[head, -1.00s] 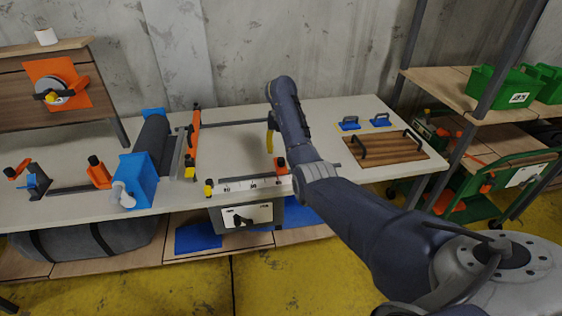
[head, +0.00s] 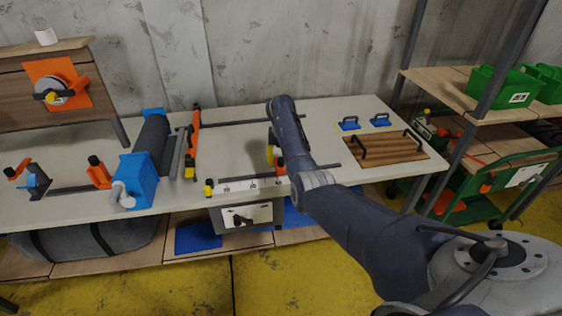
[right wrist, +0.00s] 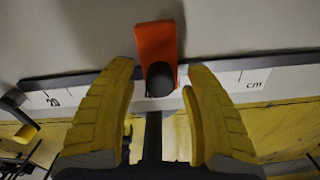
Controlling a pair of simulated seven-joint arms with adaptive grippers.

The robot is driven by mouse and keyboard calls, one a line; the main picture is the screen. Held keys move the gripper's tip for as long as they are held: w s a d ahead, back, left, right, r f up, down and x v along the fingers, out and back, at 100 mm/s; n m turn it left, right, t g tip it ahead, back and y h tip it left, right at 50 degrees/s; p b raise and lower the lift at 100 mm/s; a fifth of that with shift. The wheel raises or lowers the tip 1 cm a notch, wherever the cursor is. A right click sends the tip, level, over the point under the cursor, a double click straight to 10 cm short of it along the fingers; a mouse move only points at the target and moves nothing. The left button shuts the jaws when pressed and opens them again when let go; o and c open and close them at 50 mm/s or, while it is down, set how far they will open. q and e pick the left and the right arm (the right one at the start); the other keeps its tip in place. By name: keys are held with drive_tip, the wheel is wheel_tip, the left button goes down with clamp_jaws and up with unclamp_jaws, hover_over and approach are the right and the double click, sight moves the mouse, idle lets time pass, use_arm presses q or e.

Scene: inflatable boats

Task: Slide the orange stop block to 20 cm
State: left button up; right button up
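The orange stop block (head: 281,166) sits on the white-scaled rail (head: 240,185) at the front edge of the workbench, near the rail's right end. In the right wrist view the stop block (right wrist: 155,45) has a dark round knob on its front. The mark 20 on the scale (right wrist: 65,97) is to its left, and "cm" is to its right. My right gripper (right wrist: 160,70) is open, with its yellow fingers on either side of the block; I cannot tell whether they touch it. In the head view my right forearm hides most of the gripper. My left gripper is not in view.
A black-and-yellow knob (head: 209,187) marks the rail's left end. A blue roller unit (head: 138,180) stands left on the bench (head: 230,150). A wooden board with black handles (head: 388,148) lies to the right. Bench space behind the rail is clear.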

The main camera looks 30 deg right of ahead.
clamp_jaws()
idle(0.3)
